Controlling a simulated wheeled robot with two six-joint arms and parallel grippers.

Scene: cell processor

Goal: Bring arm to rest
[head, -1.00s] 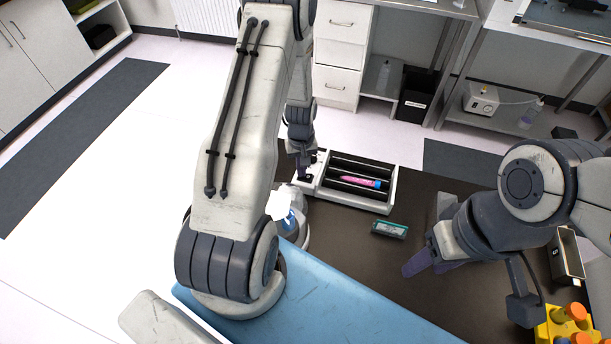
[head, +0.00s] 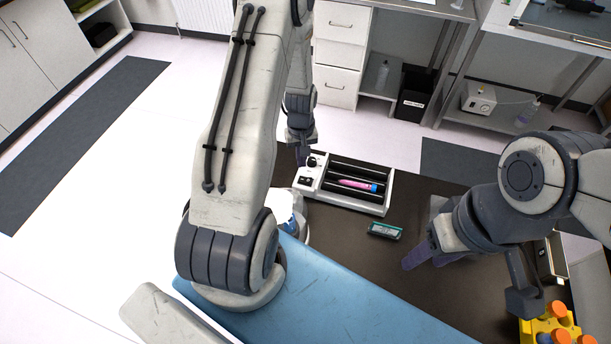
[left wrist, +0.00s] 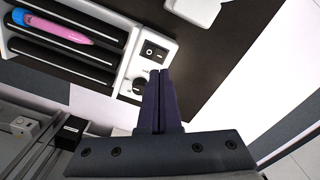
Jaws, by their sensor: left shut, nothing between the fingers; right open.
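A white tube roller (head: 381,208) with black rollers stands on the dark table. A pink tube with a blue cap (head: 357,185) lies on its rollers, and it also shows in the left wrist view (left wrist: 52,28). The roller's panel has a rocker switch (left wrist: 153,52) and a dark knob (left wrist: 139,86). My left gripper (head: 301,156) is shut and empty by the panel end; in the left wrist view its fingertips (left wrist: 160,73) appear beside the knob, and I cannot tell if they touch. My right gripper (head: 428,248) is open and empty, low over the table at the right.
A small dark teal-edged item (head: 385,231) lies in front of the roller. A yellow rack with orange-capped items (head: 550,325) is at the lower right, near an open metal-edged box (head: 552,258). A blue surface (head: 340,300) is in front. A white round-based device stands beside my left arm.

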